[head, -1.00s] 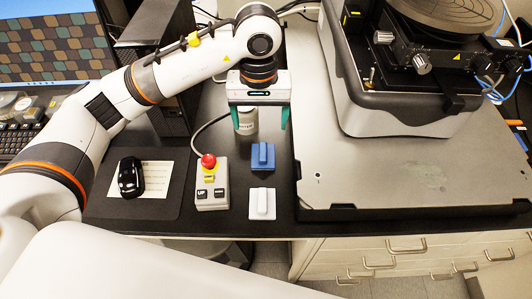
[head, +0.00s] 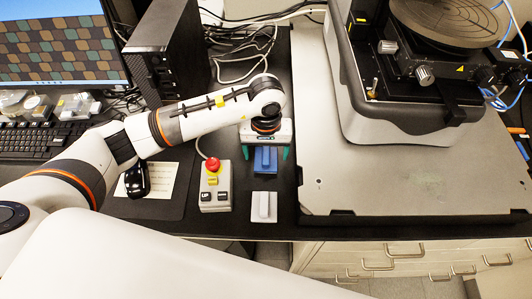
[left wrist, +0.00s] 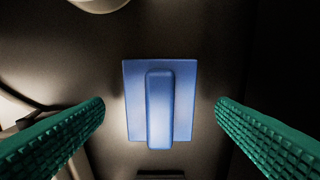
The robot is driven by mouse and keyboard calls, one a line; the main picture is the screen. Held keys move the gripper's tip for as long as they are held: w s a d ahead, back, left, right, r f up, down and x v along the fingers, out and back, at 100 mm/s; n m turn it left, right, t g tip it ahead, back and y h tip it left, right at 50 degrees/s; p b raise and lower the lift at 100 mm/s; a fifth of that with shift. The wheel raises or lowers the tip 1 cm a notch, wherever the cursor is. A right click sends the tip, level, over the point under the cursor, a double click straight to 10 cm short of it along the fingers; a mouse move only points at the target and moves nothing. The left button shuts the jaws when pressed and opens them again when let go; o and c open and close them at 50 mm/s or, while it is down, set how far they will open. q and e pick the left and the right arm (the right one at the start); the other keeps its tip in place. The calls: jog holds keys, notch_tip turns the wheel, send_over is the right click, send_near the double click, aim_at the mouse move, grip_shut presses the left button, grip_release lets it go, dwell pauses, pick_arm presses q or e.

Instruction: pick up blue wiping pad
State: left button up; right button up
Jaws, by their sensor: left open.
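The blue wiping pad (head: 265,160) lies on the black table, with its raised grip bar on top. It also shows in the left wrist view (left wrist: 160,100), centred between the fingers and apart from both. My left gripper (head: 264,152) is open above the pad, its green fingers on either side of it. Its fingertips show in the left wrist view (left wrist: 160,108) with a gap to the pad on each side. My right gripper is not in view.
A white pad (head: 264,206) lies just in front of the blue one. A control box (head: 215,190) with a red button stands to the left. The grey instrument base (head: 400,190) rises close on the right.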

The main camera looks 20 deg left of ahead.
pick_arm(q)
jog(key=shift+f, duration=0.85)
jog(key=shift+c, duration=0.6)
jog(key=c, duration=1)
jog(key=shift+o, duration=0.2)
jog(key=shift+r, duration=0.1)
